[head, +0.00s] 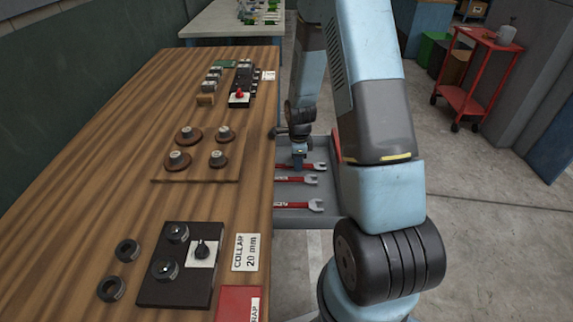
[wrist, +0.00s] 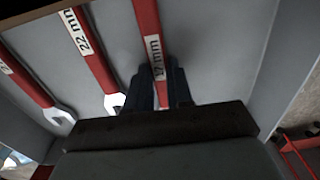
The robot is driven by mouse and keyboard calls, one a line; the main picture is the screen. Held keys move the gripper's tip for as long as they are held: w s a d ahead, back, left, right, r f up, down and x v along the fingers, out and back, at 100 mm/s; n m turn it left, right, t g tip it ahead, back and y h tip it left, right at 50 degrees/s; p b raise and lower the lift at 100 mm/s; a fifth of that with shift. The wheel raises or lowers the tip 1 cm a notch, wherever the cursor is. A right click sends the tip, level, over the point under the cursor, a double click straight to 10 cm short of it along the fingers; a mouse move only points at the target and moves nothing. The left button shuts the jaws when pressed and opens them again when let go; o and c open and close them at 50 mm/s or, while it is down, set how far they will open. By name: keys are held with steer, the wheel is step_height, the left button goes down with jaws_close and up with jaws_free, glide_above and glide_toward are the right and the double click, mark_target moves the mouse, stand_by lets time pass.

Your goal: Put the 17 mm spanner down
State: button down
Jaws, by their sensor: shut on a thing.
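The 17 mm spanner (wrist: 147,22) is red with a white label and runs up from between my fingers in the wrist view. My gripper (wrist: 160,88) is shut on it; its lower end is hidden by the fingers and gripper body. In the head view my gripper (head: 298,166) is at the farthest red spanner (head: 316,166), over the grey tray (head: 300,220). I cannot tell whether the held spanner touches the tray floor. The 22 mm spanner (wrist: 91,55) lies to its left in the wrist view, apart from it.
Another red spanner (wrist: 27,75) lies further left in the tray. A wooden bench (head: 110,190) with collars, a switch block (head: 178,285) and pegs adjoins the tray's left. A red trolley (head: 467,100) stands at the far right. The tray floor right of the held spanner is bare.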

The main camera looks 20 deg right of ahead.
steer(key=c, duration=1)
jaws_free()
steer(key=shift+a+f, duration=0.1)
steer(key=shift+a, duration=0.05)
steer(key=shift+s, duration=0.1)
